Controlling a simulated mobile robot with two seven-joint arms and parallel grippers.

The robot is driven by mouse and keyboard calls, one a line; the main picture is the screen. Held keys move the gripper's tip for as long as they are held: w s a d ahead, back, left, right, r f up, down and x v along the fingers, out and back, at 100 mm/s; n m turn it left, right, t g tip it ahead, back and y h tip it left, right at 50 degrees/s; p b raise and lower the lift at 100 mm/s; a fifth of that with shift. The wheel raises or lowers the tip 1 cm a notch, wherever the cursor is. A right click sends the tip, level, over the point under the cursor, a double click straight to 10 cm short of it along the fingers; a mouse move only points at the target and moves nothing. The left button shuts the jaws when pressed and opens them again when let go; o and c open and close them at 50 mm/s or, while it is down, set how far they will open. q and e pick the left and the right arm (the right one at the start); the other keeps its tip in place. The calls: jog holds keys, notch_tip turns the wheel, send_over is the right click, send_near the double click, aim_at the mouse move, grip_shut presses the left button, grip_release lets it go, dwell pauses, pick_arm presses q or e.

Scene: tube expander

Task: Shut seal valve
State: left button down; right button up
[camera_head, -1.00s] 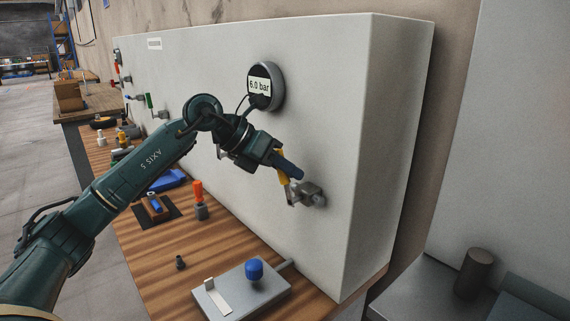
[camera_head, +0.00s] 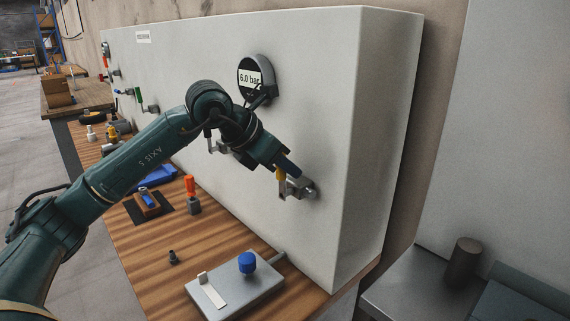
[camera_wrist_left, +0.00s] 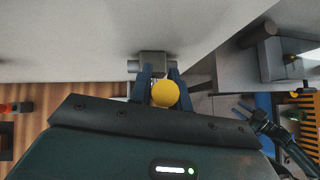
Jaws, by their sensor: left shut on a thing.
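The valve (camera_head: 302,189) is a grey metal fitting on the right part of the pale panel's front face. Its yellow handle (camera_head: 280,175) is partly hidden by my fingers. My left gripper (camera_head: 287,168) reaches it from the left and is shut on the yellow handle. In the left wrist view, the round yellow end (camera_wrist_left: 165,94) of the handle sits between the two dark fingers, with the grey valve body (camera_wrist_left: 152,64) just beyond. A dark arm end, likely my right gripper (camera_wrist_left: 245,110), shows small at the right of that view; its jaws are unclear.
A round gauge (camera_head: 257,79) reading 6.0 bar is on the pale panel (camera_head: 340,110), above the valve. A grey plate with a blue knob (camera_head: 247,262) lies on the wooden bench below. An orange-topped tool (camera_head: 191,188) stands left of it. Other valves line the panel's far left.

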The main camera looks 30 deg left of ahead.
pick_arm(q)
jog(key=c, duration=1.3)
grip_release()
jog(key=shift+r, duration=0.1)
jog(key=shift+s+a+r, duration=0.15)
jog(key=shift+s+r, duration=0.1)
jog(key=b+v, duration=0.1)
jog(key=v, duration=1.1)
jog(key=shift+b, duration=0.4)
pick_arm(e)
jog(key=shift+a+f, duration=0.15)
jog(key=shift+a, duration=0.2)
pick_arm(q)
jog(key=shift+s, duration=0.1)
